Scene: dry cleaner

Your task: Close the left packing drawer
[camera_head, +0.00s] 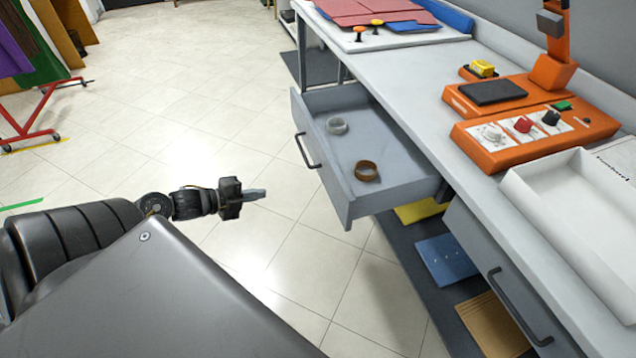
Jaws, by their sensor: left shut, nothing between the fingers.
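The left packing drawer (333,181) is pulled well out from under the grey counter. Its front faces left and carries a dark bar handle (306,151). Inside lie a grey-white ring-shaped roll (337,125) and a brown ring-shaped roll (366,171). My left gripper (256,194) is shut and empty. It hangs over the floor to the left of the drawer front, apart from it, nearer to me than the handle. My right gripper is not in view.
A second drawer with a dark handle (519,307) is shut at lower right. The counter (400,84) holds an orange device (535,130) and a white tray (585,210). Coloured packets lie on a shelf below. A red wheeled rack (38,110) stands at far left. The tiled floor between is clear.

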